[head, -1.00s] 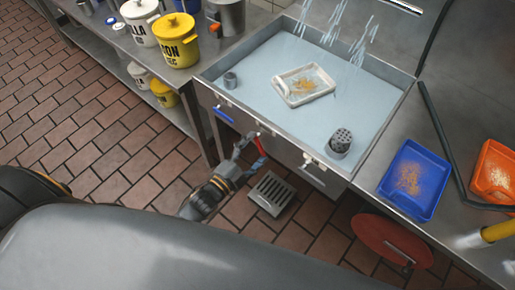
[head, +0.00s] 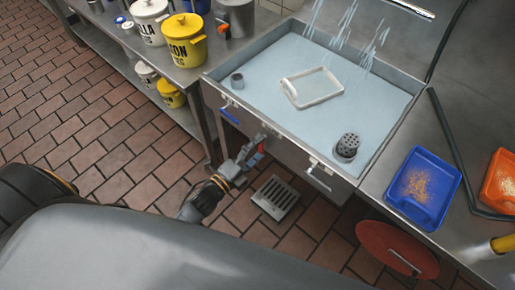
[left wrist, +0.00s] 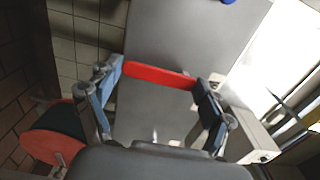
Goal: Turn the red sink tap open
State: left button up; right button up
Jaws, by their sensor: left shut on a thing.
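The red sink tap (head: 257,158) is a red lever under the front edge of the sink (head: 270,83). In the left wrist view the red lever (left wrist: 160,76) spans the gap between the two blue-padded fingertips. My left gripper (head: 254,150) is shut on it, with a fingertip at each end of the lever. In the head view the fingers partly hide the lever. White streaks of water fall into the sink at its back. My right gripper is not in view.
A blue handle (head: 229,116) sits left on the sink front. A pale tray (head: 312,88) and a perforated cup (head: 347,146) are in the sink. Right are a blue tray (head: 424,190) and orange tray (head: 499,185). A red disc (head: 395,248) is below. A floor drain (head: 275,198) lies underneath.

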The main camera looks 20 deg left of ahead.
pick_arm(q)
jog(key=o, duration=1.6)
jog(key=v, duration=1.2)
jog(key=s+a+f+n+g+y, duration=0.1)
jog(key=s+f+n+g+y, duration=0.4)
jog(key=f, duration=0.9)
jog(key=s+a+f+n+g, duration=0.1)
jog(key=s+f+n+g, duration=0.2)
jog(key=f+n, duration=0.7)
jog(key=s+f+n+g, duration=0.1)
jog(key=s+f+g, duration=0.1)
jog(key=s+f, duration=0.3)
jog(key=s+f+n+g, duration=0.2)
jog(key=s+f+g, duration=0.1)
jog(key=s+f, duration=0.2)
jog(key=s+f+n+g+y, duration=0.1)
jog(key=s+f+g, duration=0.2)
jog(key=s+f, duration=0.3)
jog(key=shift+s+a+n, duration=0.1)
jog(key=shift+s+n, duration=0.05)
jog(key=shift+s, duration=0.65)
jog(key=shift+s+a+n, duration=0.15)
jog(key=shift+s, duration=0.6)
